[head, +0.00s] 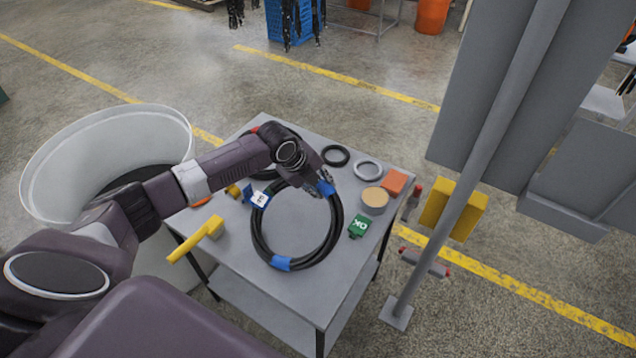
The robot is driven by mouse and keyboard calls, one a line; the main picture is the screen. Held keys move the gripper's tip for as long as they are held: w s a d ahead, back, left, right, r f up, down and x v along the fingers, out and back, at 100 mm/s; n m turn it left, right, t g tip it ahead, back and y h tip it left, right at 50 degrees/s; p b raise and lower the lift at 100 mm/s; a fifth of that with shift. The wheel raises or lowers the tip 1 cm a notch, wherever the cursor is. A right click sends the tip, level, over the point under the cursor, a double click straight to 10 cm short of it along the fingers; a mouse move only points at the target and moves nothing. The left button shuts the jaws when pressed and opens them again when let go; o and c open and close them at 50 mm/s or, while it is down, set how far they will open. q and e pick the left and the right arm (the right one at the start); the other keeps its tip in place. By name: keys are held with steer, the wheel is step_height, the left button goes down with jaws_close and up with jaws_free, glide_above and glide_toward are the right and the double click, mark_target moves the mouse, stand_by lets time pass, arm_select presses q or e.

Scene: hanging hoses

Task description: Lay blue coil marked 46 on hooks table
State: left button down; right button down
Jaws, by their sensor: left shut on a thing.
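A black hose coil with blue bands (259,240) shows in the head view over the grey table (305,300). A blue and white tag hangs at its upper left; its number is too small to read. My left gripper (326,184) is shut on the coil's upper right rim, near a blue band. The coil looks flat, close to the table top; I cannot tell whether it touches it. A grey post (440,210) with red-tipped hooks (424,264) stands right of the table. My right gripper is not in view.
A second dark coil lies partly hidden behind my left arm. A black ring (336,156), silver ring (368,170), tan roll (374,201), orange block (394,182), green OK tag (359,227) and yellow tool (197,239) lie on the table. A white bin (60,160) stands left.

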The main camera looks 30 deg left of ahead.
mark_target(328, 210)
arm_select(q)
steer(key=f+b, duration=0.1)
steer(key=w+f+g+b, duration=0.1)
steer(key=f, duration=0.1)
steer(key=f+g+b, duration=0.1)
steer(key=f, duration=0.1)
steer(key=shift+w+d+f+y, duration=0.1)
steer(key=shift+w+d+y, duration=0.1)
steer(key=shift+w+y, duration=0.2)
steer(key=f+g+b, duration=0.1)
steer(key=b, duration=0.1)
steer(key=f+b, duration=0.2)
steer(key=w+f+g+b, duration=0.1)
steer(key=b, duration=0.1)
steer(key=shift+d+f+g+y+b, duration=0.1)
steer(key=shift+f+g+y+b, duration=0.2)
steer(key=shift+f+y+b, duration=0.1)
steer(key=shift+s+f+b, duration=0.1)
steer(key=shift+s+b, duration=0.1)
steer(key=shift+b, duration=0.5)
steer(key=shift+d+f+g, duration=0.1)
steer(key=shift+g, duration=0.2)
steer(key=shift+s, duration=0.1)
steer(key=c, duration=1.8)
jaws_free()
steer(key=shift+c, duration=0.2)
steer(key=o, duration=0.3)
steer(key=shift+f, duration=0.15)
